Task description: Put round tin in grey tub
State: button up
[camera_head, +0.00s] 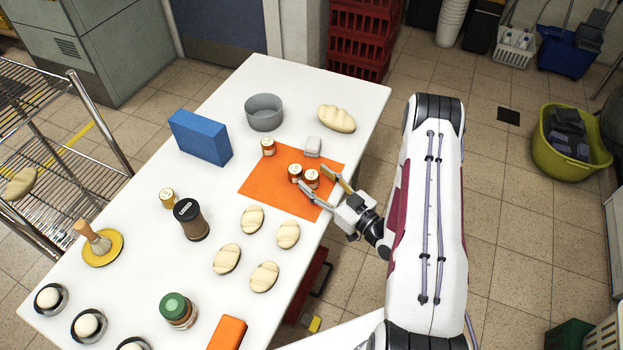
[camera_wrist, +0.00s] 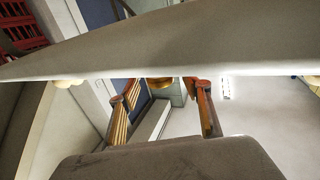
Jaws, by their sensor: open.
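Small round tins with pale lids and reddish-brown bands stand on the orange mat (camera_head: 258,187). One tin (camera_head: 312,178) is at the mouth of my gripper (camera_head: 313,177), between the fingertips. A second tin (camera_head: 295,172) stands close beside it to the left, and a third tin (camera_head: 268,147) stands near the mat's far edge. My gripper is open, reaching low from the table's right side; the wrist view shows its two fingers apart (camera_wrist: 163,92), with a partly hidden brownish round thing (camera_wrist: 160,84) between them. The grey tub (camera_head: 264,118) stands beyond the mat, looking empty.
A bread loaf (camera_head: 336,119) lies right of the tub, and a blue box (camera_head: 200,138) stands to the left. Several rolls (camera_head: 252,220) lie nearer. A dark-lidded jar (camera_head: 191,220) stands left of them.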

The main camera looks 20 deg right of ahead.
aim_at(317, 190)
dwell(0.3)
jog(key=c, duration=1.3)
jog(key=shift+o, duration=0.2)
jog(key=shift+r, duration=0.15)
notch_tip(317, 190, up, 10)
dwell(0.4)
